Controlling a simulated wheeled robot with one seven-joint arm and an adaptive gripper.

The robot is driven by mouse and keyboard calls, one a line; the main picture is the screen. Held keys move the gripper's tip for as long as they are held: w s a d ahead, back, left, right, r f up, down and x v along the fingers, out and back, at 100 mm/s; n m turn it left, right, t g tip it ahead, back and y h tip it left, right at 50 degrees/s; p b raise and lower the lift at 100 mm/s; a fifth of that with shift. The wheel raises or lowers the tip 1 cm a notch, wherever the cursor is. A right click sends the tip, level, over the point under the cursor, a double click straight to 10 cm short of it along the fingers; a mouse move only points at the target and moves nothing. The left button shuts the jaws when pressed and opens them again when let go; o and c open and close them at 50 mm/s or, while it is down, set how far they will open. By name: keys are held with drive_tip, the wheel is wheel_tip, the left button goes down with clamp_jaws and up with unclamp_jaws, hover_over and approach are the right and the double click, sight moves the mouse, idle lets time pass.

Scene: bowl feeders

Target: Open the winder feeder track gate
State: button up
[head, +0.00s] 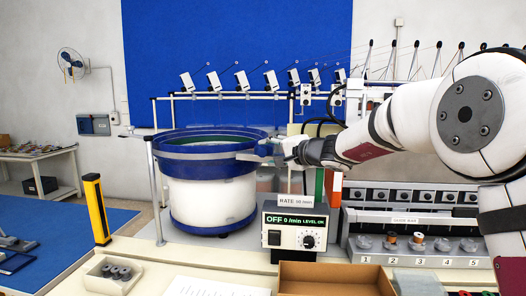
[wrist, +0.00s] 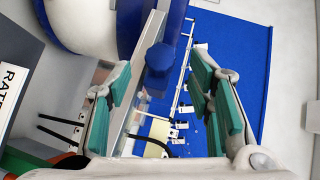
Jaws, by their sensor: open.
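The bowl feeder has a blue rim (head: 205,141) and a white drum (head: 210,195). In the wrist view a grey track (wrist: 138,85) runs up from lower left. A blue block (wrist: 159,59) sits by this track and looks like the gate's handle; I cannot tell whether the gate is open or shut. My gripper (head: 272,149) is at the right side of the bowl rim, level with it. In the wrist view my gripper (wrist: 165,85) is open, its green-padded fingers to either side of the blue block. Contact is not visible. In the head view the gripper largely hides the track.
A control box (head: 295,232) reading OFF stands below my gripper, with a rate sign (wrist: 12,90) above it. A cardboard box (head: 335,279) is in front. A yellow post (head: 97,210) and a parts bin (head: 113,274) are at left. Several numbered stations line the right.

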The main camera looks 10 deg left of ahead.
sight(265, 152)
drive_tip(key=shift+x, duration=2.35)
